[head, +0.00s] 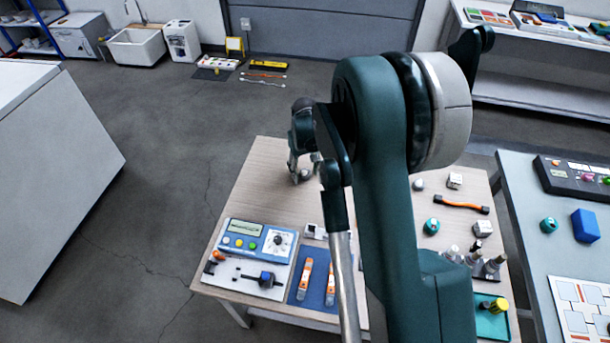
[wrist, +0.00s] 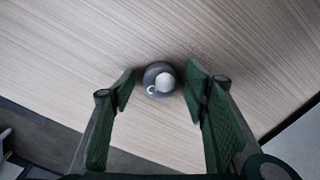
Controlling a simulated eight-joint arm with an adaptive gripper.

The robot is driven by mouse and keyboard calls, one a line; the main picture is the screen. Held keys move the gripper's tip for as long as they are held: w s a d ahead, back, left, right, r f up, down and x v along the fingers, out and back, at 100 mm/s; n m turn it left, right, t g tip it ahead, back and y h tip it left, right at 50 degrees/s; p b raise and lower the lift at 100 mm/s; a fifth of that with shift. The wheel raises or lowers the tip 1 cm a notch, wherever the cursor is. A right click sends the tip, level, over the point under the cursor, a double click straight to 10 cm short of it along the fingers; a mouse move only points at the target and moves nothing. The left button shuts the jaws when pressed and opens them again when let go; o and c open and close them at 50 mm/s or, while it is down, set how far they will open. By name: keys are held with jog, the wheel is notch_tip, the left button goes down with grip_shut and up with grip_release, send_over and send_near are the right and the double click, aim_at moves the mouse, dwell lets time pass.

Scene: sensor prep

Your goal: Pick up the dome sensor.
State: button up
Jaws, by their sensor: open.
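The dome sensor (wrist: 163,80) is a small round grey body with a pale dome on top and a small light ring mark. In the wrist view it sits on the wood-grain table between the tips of my gripper (wrist: 159,82). The green-padded fingers are apart, one on each side, with a gap on the left and a narrower one on the right. In the head view my gripper (head: 304,170) is low over the far left part of the table, and the sensor shows only as a small pale spot between the fingers.
A blue meter panel (head: 257,243) and a blue mat (head: 316,283) with orange-tipped items lie at the near left of the table (head: 262,185). Several small parts and a green tray (head: 487,326) are at the right. My arm hides the middle. The table around the sensor is clear.

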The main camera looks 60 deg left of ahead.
dwell(0.4)
jog(key=c, duration=1)
jog(key=shift+r+p, duration=0.6)
jog(key=shift+r, duration=4.4)
